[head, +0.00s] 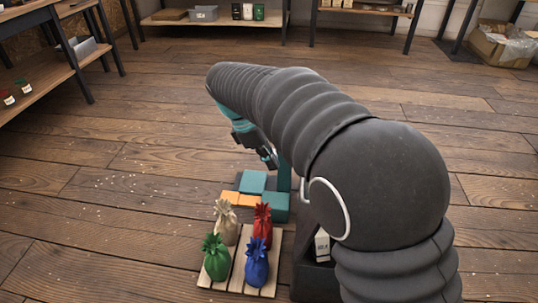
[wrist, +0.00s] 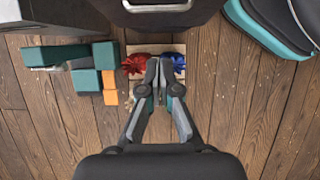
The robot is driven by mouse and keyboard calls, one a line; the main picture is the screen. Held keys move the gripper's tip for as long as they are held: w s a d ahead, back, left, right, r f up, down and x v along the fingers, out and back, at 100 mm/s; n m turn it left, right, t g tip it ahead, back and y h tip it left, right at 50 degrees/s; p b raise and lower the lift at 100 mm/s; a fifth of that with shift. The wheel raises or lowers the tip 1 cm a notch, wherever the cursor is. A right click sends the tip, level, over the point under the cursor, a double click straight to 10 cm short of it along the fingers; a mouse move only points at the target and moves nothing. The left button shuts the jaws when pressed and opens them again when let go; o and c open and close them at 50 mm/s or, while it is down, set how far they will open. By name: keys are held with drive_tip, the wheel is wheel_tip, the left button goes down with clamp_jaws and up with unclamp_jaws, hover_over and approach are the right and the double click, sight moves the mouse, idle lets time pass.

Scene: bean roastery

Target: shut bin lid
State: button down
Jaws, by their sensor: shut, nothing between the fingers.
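A dark bin (head: 312,280) stands right of the sack pallet in the head view, mostly hidden behind my arm. A pale labelled pack (head: 322,245) shows at its top. I cannot make out its lid or how far it is open. In the wrist view a dark body with a silver bar (wrist: 158,7) is cut off at the top edge; I cannot tell whether it is the bin. My gripper (head: 270,160) points down, left of the bin. Its fingers (wrist: 158,65) are shut and empty in the wrist view, above the sacks.
A wooden pallet (head: 238,268) holds cream, green, red (head: 262,224) and blue (head: 256,262) sacks, left of the bin. Teal and orange blocks (head: 252,182) lie behind it. Shelves (head: 215,20) line the back. The floor (head: 100,215) at left is clear.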

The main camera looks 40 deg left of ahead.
drive_tip(key=w+d+f+b, duration=0.1)
drive_tip(key=w+d+f, duration=0.2)
drive_tip(key=d+f, duration=0.2)
drive_tip(key=shift+f, duration=0.65)
drive_tip(key=shift+d, duration=0.1)
